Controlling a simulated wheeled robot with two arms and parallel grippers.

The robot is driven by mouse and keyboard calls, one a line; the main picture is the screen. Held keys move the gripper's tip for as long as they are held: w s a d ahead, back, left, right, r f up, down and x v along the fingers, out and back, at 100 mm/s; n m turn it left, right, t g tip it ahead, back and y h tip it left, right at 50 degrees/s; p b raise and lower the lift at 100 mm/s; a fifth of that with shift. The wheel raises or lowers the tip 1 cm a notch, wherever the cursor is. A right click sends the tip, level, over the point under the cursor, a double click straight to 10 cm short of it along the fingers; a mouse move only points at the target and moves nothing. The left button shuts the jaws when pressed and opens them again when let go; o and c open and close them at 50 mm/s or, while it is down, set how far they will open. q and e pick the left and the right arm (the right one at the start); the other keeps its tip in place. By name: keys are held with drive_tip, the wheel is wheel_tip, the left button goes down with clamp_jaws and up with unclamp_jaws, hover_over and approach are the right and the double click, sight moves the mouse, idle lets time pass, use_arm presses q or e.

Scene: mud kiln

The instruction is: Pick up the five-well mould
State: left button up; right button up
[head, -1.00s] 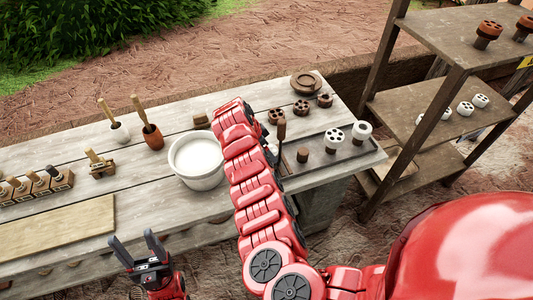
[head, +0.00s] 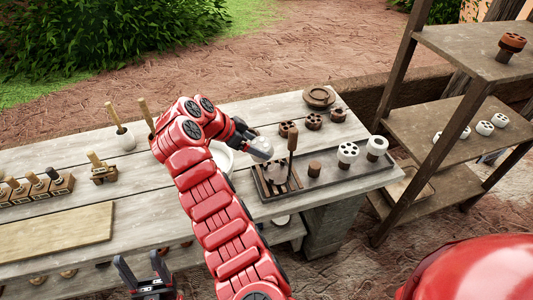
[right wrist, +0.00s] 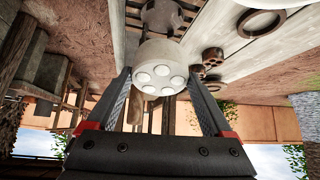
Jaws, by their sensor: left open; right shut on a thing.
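My right gripper (head: 254,141) is shut on the five-well mould, a pale grey-white round piece (head: 262,149) held above the left end of the dark tray. In the right wrist view the mould (right wrist: 159,76) sits between the two fingertips (right wrist: 160,82), its face with several round wells turned to the camera. The exact number of wells is hard to confirm. My left gripper (head: 142,270) is open and empty at the table's front edge.
The dark tray (head: 325,179) holds a wooden-handled tool, a brown plug and two white pieces (head: 347,152). Brown moulds (head: 313,121) stand behind it. A white bucket (head: 222,157) is partly hidden by my right arm. Shelves (head: 430,125) stand at right.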

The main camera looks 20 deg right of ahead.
drive_tip(key=s+a+r+y+b, duration=0.1)
drive_tip(key=s+a+b, duration=0.1)
drive_tip(key=a, duration=0.7)
drive_tip(key=s+a+y+b, duration=0.2)
drive_tip(key=a, duration=0.7)
drive_tip(key=shift+s+a+r+g+b, duration=0.2)
drive_tip(key=shift+a+r+g+b, duration=0.05)
drive_tip(key=shift+r+g+b, duration=0.15)
